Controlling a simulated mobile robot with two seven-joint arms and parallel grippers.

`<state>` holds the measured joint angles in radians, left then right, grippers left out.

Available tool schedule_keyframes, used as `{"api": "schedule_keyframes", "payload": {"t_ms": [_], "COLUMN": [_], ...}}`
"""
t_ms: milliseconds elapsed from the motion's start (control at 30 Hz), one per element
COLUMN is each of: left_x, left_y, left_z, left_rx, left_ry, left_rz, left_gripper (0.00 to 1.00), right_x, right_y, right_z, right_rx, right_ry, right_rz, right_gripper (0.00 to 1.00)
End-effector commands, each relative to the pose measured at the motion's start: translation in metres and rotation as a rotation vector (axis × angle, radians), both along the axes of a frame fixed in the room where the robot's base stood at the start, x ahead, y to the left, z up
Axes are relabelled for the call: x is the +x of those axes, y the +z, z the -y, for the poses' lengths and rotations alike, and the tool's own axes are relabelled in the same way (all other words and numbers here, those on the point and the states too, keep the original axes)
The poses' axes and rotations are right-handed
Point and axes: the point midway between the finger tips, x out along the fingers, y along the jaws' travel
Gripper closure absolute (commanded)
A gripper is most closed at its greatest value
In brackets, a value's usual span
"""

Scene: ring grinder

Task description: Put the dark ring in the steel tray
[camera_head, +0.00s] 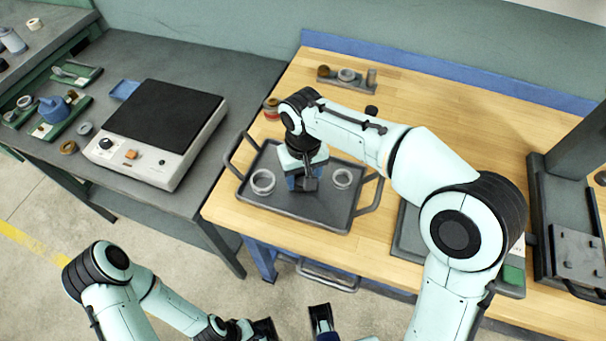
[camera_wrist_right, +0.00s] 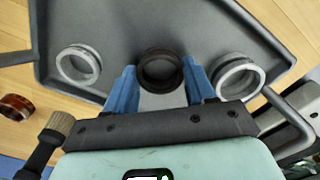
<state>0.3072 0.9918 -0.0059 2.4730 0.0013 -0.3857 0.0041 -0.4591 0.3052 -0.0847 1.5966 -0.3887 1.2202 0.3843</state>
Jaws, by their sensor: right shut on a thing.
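The steel tray (camera_head: 322,212) is dark grey with two handles and stands on the wooden bench; its floor fills much of the right wrist view (camera_wrist_right: 165,22). My right gripper (camera_head: 304,184) points down over the middle of the tray. In the right wrist view its blue fingers (camera_wrist_right: 162,82) are shut on the dark ring (camera_wrist_right: 160,70), one on each side. The ring is at or just above the tray floor; I cannot tell if it touches. The arm hides it in the head view. My left gripper (camera_head: 292,323) is open and empty, low in the head view, away from the bench.
Two light metal rings lie in the tray, one at the left (camera_head: 263,182) and one at the right (camera_head: 342,179) of my right gripper. A holder with small parts (camera_head: 346,77) stands at the back of the bench. A black-topped machine (camera_head: 160,130) stands on the left table.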

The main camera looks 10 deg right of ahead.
Motion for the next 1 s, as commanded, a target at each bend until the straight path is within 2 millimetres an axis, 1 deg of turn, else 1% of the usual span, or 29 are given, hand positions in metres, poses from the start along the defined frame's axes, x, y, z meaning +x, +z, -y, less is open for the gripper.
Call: {"api": "schedule_keyframes", "payload": {"t_ms": [167,300,333,400,667,767,867,1000], "left_x": [0.000,0.000,0.000,0.000,0.000,0.000,0.001,0.003], "left_y": [0.000,-0.001,-0.001,-0.001,-0.001,0.002,0.004,0.010], "left_z": [0.000,0.000,0.000,0.000,0.000,0.000,0.000,0.000], "left_rx": [0.000,0.000,0.000,0.000,0.000,0.000,0.000,0.000], "left_ry": [0.000,0.000,0.000,0.000,0.000,0.000,0.000,0.000], "left_rz": [0.000,0.000,0.001,0.001,0.001,0.001,0.001,0.003], "left_gripper": [0.57,0.57,0.57,0.57,0.57,0.57,0.57,0.57], "right_x": [0.000,0.000,0.000,0.000,0.000,0.000,0.001,0.001], "right_y": [0.001,-0.003,-0.003,-0.002,-0.002,0.003,0.016,0.045], "right_z": [0.000,0.000,0.000,0.000,0.000,0.000,0.000,-0.001], "right_rx": [0.000,0.000,0.000,0.000,0.000,0.000,0.001,0.002], "right_ry": [0.000,0.000,0.000,0.000,0.000,0.000,0.000,0.001], "right_rz": [0.001,0.000,0.000,0.000,0.000,0.001,0.004,0.006], "right_gripper": [0.79,0.79,0.39,0.20,0.20,0.20,0.20,0.20]}}
